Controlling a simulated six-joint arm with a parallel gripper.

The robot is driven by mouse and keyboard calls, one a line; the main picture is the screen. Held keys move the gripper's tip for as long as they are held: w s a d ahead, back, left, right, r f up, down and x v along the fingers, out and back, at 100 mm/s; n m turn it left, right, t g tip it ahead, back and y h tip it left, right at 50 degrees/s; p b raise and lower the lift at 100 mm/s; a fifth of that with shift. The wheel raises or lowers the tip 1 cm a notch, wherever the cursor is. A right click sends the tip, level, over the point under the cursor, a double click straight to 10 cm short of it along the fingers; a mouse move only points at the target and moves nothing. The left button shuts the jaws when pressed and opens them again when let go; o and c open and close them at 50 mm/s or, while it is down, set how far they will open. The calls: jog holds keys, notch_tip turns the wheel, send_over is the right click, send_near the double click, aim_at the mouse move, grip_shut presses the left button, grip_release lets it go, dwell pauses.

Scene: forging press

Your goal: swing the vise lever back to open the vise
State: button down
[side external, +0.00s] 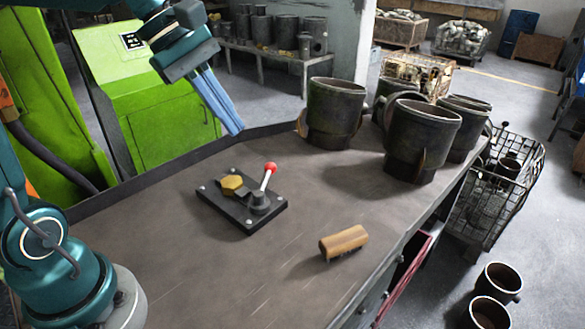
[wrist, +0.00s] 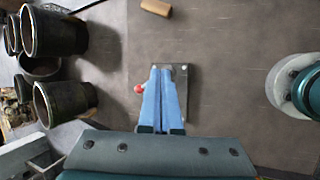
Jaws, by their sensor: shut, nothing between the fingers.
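The vise is a small black plate (side external: 241,204) bolted on the workbench, with a yellow hexagonal piece (side external: 232,185) on its left part. Its lever (side external: 266,180) stands up, tilted slightly, with a red ball knob (side external: 271,168) on top. My gripper (side external: 235,131) has long blue fingers, closed together and empty, and is in the air above and behind the vise, apart from the lever. In the wrist view, the fingers (wrist: 165,72) cover most of the vise plate (wrist: 181,78). The red knob (wrist: 139,88) shows just left of them. The yellow piece is hidden there.
A wooden-backed brush or block (side external: 343,242) lies in front of the vise on the bench (side external: 150,235). Several large dark metal pots (side external: 420,138) stand at the bench's far right end. A raised rim runs along the back edge.

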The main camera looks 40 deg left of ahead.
aim_at(264, 186)
jog(key=w+a+f+n, duration=0.1)
jog(key=a+f+n, duration=0.1)
jog(key=a, duration=0.3)
jog(key=w+a+f+n+h, duration=0.1)
jog(key=a+f+n, duration=0.2)
jog(key=a, duration=0.3)
jog(key=w+a+f+n+t+h, duration=0.1)
jog(key=a+f+n, duration=0.2)
jog(key=a+n, duration=0.1)
jog(key=shift+w+a, duration=0.25)
jog(key=shift+a, duration=0.55)
jog(key=x, duration=1)
jog(key=w+d, duration=0.2)
jog(key=shift+d+f, duration=0.25)
jog(key=shift+w+d, duration=0.25)
jog(key=shift+w, duration=0.05)
jog(key=shift+w, duration=0.1)
